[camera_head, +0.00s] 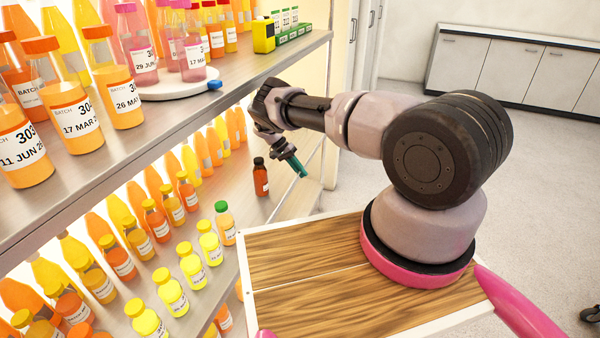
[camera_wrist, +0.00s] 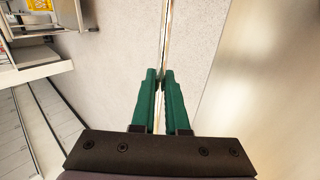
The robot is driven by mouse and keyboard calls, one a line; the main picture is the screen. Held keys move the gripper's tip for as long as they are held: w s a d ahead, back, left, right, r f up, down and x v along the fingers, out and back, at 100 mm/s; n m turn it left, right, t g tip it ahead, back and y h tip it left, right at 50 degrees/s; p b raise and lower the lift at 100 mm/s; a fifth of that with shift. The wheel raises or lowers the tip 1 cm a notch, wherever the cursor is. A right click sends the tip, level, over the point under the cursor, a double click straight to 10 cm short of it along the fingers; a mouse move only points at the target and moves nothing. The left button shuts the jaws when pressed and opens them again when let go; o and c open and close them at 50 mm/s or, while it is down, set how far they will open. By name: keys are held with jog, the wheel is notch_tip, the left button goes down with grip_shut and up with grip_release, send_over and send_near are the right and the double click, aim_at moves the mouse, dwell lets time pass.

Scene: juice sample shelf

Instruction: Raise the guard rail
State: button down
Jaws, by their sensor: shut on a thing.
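My gripper (camera_head: 299,167) reaches down at the front edge of the lower shelf, near its far end. In the wrist view its two green fingers (camera_wrist: 161,75) are close together, with a thin pale strip between them. This strip, which looks like the guard rail (camera_wrist: 165,45), runs away from the fingers to the top of the picture. In the head view the rail (camera_head: 287,192) shows only as a thin line by the fingertips. The fingers are shut on it. I cannot tell its height above the shelf.
Rows of yellow and orange bottles (camera_head: 192,264) fill the nearer part. The upper shelf (camera_head: 185,115) holds more bottles and overhangs.

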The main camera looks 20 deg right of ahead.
jog(key=shift+s+a+f, duration=0.15)
jog(key=shift+s+a, duration=0.05)
jog(key=c, duration=0.9)
grip_release()
jog(key=shift+c, duration=0.2)
jog(key=shift+w, duration=0.1)
jog(key=shift+r, duration=0.2)
jog(key=v, duration=1)
jog(key=shift+r, duration=0.25)
jog(key=shift+w+a, duration=0.1)
jog(key=shift+w, duration=0.05)
